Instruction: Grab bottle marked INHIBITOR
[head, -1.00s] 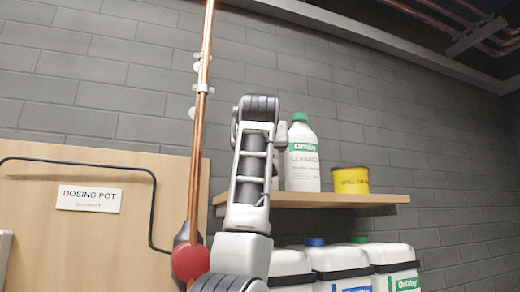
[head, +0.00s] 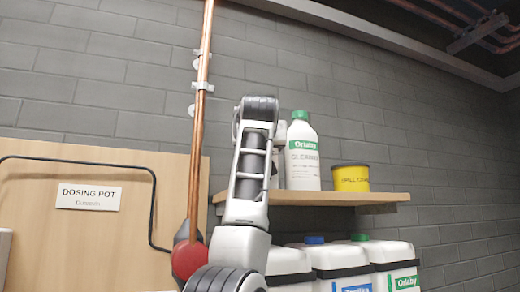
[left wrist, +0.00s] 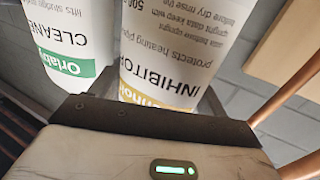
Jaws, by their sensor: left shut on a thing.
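The INHIBITOR bottle (left wrist: 180,60) is white with a yellow band. It appears upside down in the left wrist view, between the fingers of my left gripper (left wrist: 158,98), which is shut on it. In the head view my left arm covers most of that spot, and the gripper's fingers are hidden. A white CLEANER bottle (head: 302,158) with a green cap and green band stands upright on the shelf, just right of my arm. It also shows in the left wrist view (left wrist: 70,40), to the left of the INHIBITOR bottle. My right gripper is not in view.
The wooden shelf (head: 345,197) also holds a yellow tub (head: 350,179) at the right. Several white jerrycans (head: 335,258) stand below it. A vertical copper pipe (head: 200,120) and a board with a DOSING POT sign (head: 88,196) are to the left.

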